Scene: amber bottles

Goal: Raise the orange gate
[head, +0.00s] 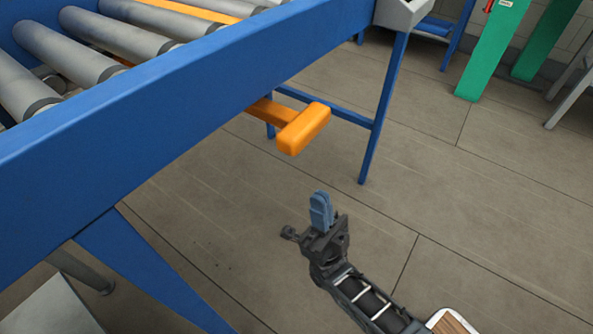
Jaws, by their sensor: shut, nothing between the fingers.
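In the head view, an orange handle (304,129) with a thick rounded end sticks out from below the blue side rail of a roller conveyor. Its orange arm (264,110) runs back under the rail, where the rest is hidden. A flat orange bar (192,10) shows between the rollers at the top; I cannot tell whether it joins the handle. My gripper (320,208) is shut and empty. In the picture it is just below the handle, apart from it, with its blue fingers pointing up toward it.
The blue conveyor rail (190,95) crosses the upper left, with grey rollers (66,48) behind it. A blue leg (386,110) stands right of the handle. Green posts (497,45) stand at the back right. The tiled floor (480,190) on the right is clear.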

